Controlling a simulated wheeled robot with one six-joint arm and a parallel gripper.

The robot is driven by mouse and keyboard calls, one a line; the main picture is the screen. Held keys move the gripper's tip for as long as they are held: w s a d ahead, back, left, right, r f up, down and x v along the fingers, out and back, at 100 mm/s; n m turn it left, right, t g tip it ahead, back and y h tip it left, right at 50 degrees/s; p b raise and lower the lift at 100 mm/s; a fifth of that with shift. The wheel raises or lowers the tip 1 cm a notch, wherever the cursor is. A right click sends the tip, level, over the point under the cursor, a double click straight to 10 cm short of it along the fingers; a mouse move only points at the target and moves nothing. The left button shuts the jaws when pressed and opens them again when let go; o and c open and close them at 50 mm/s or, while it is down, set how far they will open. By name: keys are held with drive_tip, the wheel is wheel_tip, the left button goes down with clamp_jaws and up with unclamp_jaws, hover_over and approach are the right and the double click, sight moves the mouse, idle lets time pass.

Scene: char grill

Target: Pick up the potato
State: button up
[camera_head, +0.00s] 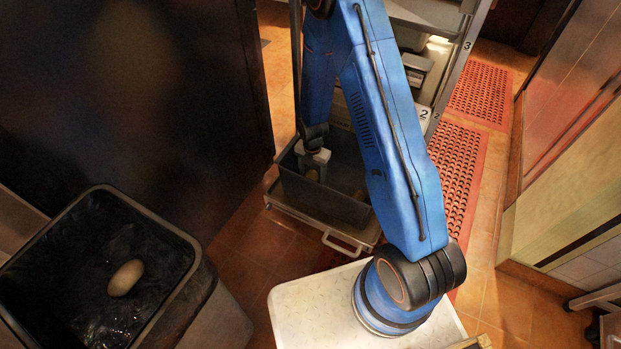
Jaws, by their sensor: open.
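Another brownish item shows faintly in the bin near my arm, mostly hidden. A separate potato (126,278) lies on the black liner inside the trash can (190,265) at the left.
The bin stands on a low cart (345,240) with a metal handle. A dark wall panel (130,90) is at the left, and a shelf rack (450,70) stands behind my arm. Red mats (457,165) lie on the tiled floor at the right.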

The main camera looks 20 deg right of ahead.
drive_tip(key=c, duration=1.2)
drive_tip(key=shift+r, duration=0.1)
